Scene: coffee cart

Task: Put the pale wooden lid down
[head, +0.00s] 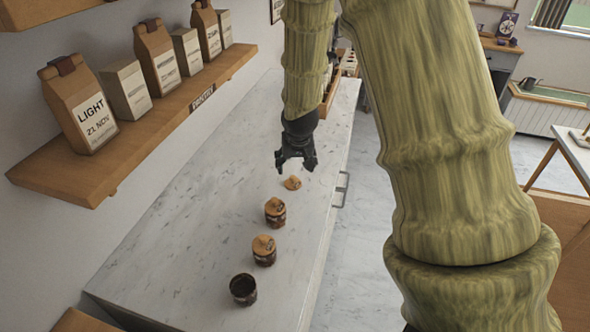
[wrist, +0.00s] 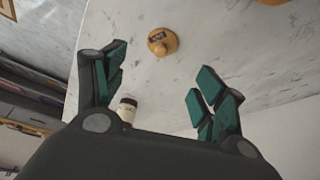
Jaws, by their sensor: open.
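The pale wooden lid (head: 292,183) lies by itself on the marble counter (head: 200,235), beyond the row of jars. In the wrist view the lid (wrist: 162,42) shows its round knob with a dark mark, on the counter ahead of the fingers. My gripper (head: 296,160) is open and empty, above and just behind the lid in the head view, apart from it. In the wrist view the two green-padded fingers (wrist: 160,85) stand wide apart with nothing between them. An uncovered dark jar (head: 243,289) stands at the near end of the counter.
Two jars with wooden lids, a farther one (head: 275,211) and a nearer one (head: 264,250), stand between the loose lid and the open jar. A wall shelf (head: 150,125) with coffee bags and boxes runs along the left. The counter's left part is clear.

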